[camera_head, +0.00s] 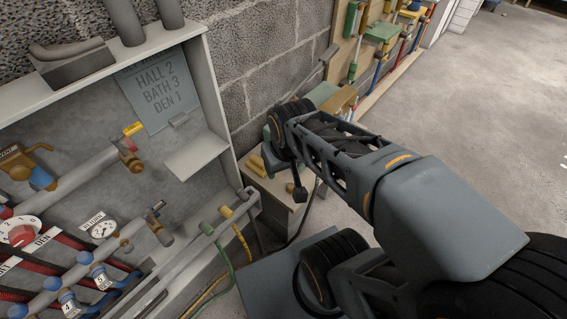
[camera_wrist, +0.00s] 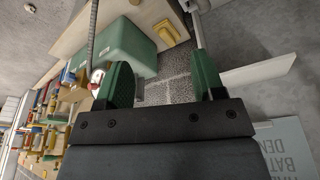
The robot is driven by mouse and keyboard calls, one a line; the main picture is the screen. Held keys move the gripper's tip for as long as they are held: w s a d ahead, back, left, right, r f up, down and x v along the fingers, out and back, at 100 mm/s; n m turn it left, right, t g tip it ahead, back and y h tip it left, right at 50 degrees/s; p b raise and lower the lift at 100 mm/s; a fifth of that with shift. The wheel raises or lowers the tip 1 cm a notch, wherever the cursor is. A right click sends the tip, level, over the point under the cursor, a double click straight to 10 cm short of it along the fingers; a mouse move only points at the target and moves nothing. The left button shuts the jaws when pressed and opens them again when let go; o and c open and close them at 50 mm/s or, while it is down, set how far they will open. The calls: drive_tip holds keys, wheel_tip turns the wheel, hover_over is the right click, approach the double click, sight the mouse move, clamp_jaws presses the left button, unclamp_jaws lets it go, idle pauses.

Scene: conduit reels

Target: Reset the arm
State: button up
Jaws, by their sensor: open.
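My gripper (camera_wrist: 162,66) shows in the wrist view with its two green fingers wide apart. Nothing is between the fingertips but a view of the grey floor or wall behind. In the head view my arm reaches in from the right and bends down at its wrist over a small stand (camera_head: 286,195) beside the open manifold cabinet (camera_head: 222,118). The fingers are mostly hidden there by the arm's end. A large green box (camera_wrist: 128,45) lies beyond the left finger in the wrist view; I cannot tell whether they touch.
The cabinet holds pipes, valves, a gauge (camera_head: 103,229) and a grey label plate (camera_head: 160,88). A small shelf (camera_head: 195,155) juts from it. Yellow pieces (camera_head: 257,166) lie on the stand. A tool board (camera_head: 375,45) leans on the block wall. The floor (camera_head: 500,95) at right is clear.

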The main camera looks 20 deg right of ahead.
drive_tip(key=shift+r, duration=0.1)
drive_tip(key=w+p+v, duration=0.2)
drive_tip(key=p+v, duration=0.9)
drive_tip(key=w+r+p+v, duration=0.1)
drive_tip(key=w+p+v, duration=0.2)
drive_tip(key=p+v, duration=0.8)
drive_tip(key=shift+r+t, duration=0.4)
drive_tip(key=shift+r, duration=0.25)
drive_tip(key=shift+a, duration=0.1)
drive_tip(key=shift+a, duration=0.1)
